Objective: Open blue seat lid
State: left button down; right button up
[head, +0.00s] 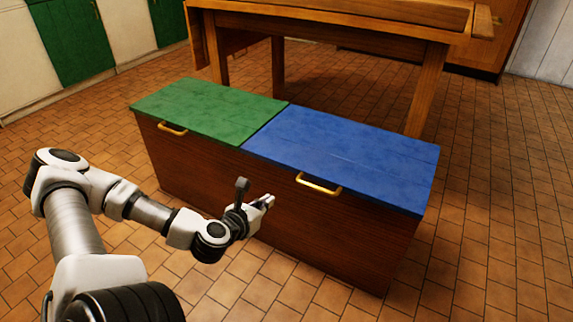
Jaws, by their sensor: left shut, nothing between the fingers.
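The blue seat lid (345,153) lies flat and closed on the right half of a brown wooden bench box (210,175). A brass handle (318,184) is fixed near the lid's front edge. My left gripper (270,201) is in front of the bench's front face, to the left of the brass handle and a little lower in the picture. It is shut and empty, apart from the handle. My right gripper is not in view.
A green lid (207,108) with its own brass handle (172,129) covers the bench's left half, closed. A wooden table (340,22) stands close behind the bench. Tiled floor (500,230) is clear in front and to the right. Green cabinet doors (75,40) are at back left.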

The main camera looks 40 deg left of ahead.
aim_at(290, 186)
pick_arm(q)
jog(key=b+x, duration=1)
jog(key=shift+w+d+f, duration=0.1)
jog(key=shift+w, duration=0.1)
notch_tip(290, 186, up, 4)
jog(key=shift+s+r+p, duration=0.1)
jog(key=shift+s+p, duration=0.05)
jog(key=shift+p, duration=0.75)
jog(key=shift+r, duration=0.35)
